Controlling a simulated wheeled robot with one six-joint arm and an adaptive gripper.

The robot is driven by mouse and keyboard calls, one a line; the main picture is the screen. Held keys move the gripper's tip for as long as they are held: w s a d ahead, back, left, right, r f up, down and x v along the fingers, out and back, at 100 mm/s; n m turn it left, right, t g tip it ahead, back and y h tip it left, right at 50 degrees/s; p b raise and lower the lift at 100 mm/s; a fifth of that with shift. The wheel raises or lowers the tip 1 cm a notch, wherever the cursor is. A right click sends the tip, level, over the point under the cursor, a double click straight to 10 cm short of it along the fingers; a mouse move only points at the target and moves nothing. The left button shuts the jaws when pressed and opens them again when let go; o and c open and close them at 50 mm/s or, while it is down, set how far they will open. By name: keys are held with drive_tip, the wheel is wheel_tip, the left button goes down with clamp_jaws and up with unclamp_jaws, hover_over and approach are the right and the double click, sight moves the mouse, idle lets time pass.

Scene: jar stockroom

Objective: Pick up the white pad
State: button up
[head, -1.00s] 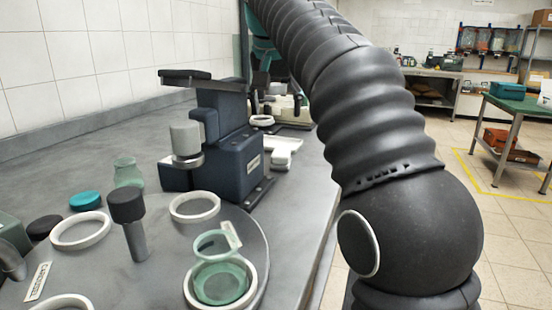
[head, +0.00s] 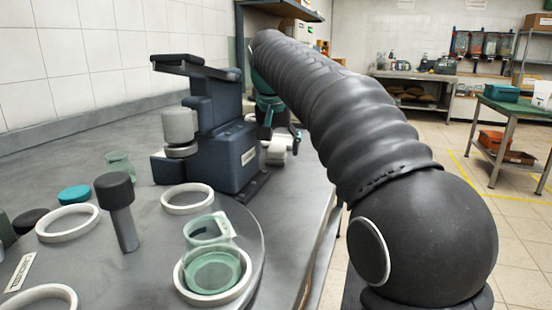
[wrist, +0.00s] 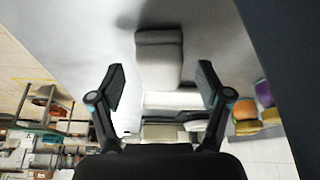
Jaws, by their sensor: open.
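The white pad (wrist: 158,68) is a pale block with a greyer end, lying on the grey counter in the wrist view. A second pale bar (wrist: 178,99) lies across beside it. My gripper (wrist: 161,82) is open, with one finger on each side of the pad's line. I see no contact between fingers and pad. In the head view, pale pieces (head: 277,150) show on the counter just right of the dark blue press, below my gripper. Which of them is the pad is hard to tell there. My fingers are partly hidden by my arm and the press.
The dark blue press (head: 225,150) stands close left of the pale pieces. In front is a round grey turntable (head: 150,260) with white rings, green jars and a dark-topped post. The counter's right edge runs close by. In the wrist view, colourful items (wrist: 250,115) sit at right.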

sight(279, 144)
drive_tip(key=shift+w+f, duration=0.2)
drive_tip(key=shift+f, duration=0.25)
drive_tip(key=c, duration=1.1)
drive_tip(key=shift+c, duration=0.2)
drive_tip(key=shift+r, duration=0.55)
drive_tip(key=r, duration=0.1)
drive_tip(key=r+p, duration=0.1)
drive_tip(key=r, duration=0.1)
drive_tip(key=shift+d+r+p, duration=0.25)
drive_tip(key=shift+r+p, duration=0.05)
drive_tip(key=shift+r, duration=0.05)
drive_tip(key=s+d+r, duration=0.1)
drive_tip(key=d+r, duration=0.2)
drive_tip(key=d, duration=0.2)
drive_tip(key=s+d+r+p, duration=0.1)
drive_tip(key=d+r, duration=0.2)
drive_tip(key=d, duration=0.3)
drive_tip(key=shift+s+r, duration=0.15)
drive_tip(key=shift+s, duration=0.25)
